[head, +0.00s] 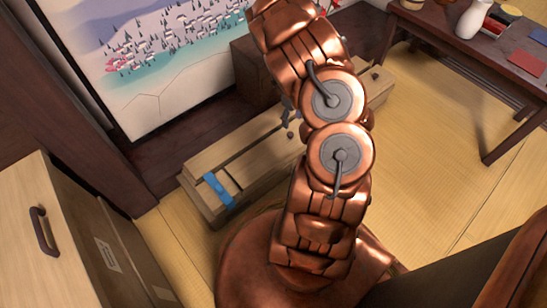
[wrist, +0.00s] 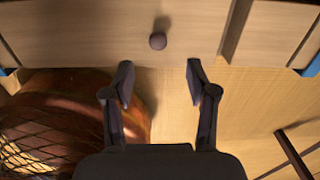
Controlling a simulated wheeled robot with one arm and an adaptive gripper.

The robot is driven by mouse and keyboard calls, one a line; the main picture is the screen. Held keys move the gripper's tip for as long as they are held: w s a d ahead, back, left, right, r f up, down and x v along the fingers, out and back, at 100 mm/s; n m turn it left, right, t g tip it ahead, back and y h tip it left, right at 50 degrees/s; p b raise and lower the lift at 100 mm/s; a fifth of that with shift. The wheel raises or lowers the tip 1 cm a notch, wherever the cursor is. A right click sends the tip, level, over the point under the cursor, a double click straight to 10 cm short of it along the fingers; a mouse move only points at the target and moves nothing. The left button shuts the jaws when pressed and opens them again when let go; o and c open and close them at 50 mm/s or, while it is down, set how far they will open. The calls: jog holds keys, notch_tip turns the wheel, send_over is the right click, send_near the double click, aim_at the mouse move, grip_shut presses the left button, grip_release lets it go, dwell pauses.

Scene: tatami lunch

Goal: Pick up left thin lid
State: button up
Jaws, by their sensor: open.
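A long, low wooden box (head: 213,160) stands on the floor in the head view, partly behind my arm. Its top carries pale wooden lids. In the wrist view a pale lid (wrist: 80,35) has a small dark round knob (wrist: 158,41) near its edge. I cannot tell for sure whether this is the left thin lid. My gripper (wrist: 160,80) is open and empty, with its two fingertips apart on either side below the knob in the picture, not around it. In the head view my arm largely hides the gripper.
A blue strip (head: 217,190) crosses the box's near end. A wooden cabinet (head: 30,215) stands at the left, and a painted screen (head: 180,50) behind the box. A low dark table (head: 450,40) with items is at the upper right. The tatami floor (head: 440,140) between is clear.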

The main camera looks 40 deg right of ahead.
aim_at(290, 134)
notch_tip(290, 134, down, 2)
jog(key=shift+d+f, duration=0.1)
jog(key=shift+d, duration=0.05)
jog(key=shift+a+f+b, duration=0.15)
jog(key=shift+f+b, duration=0.85)
jog(key=shift+f, duration=0.8)
jog(key=shift+a+f+b, duration=0.1)
jog(key=shift+f+b, duration=0.9)
jog(key=shift+f, duration=0.75)
grip_shut()
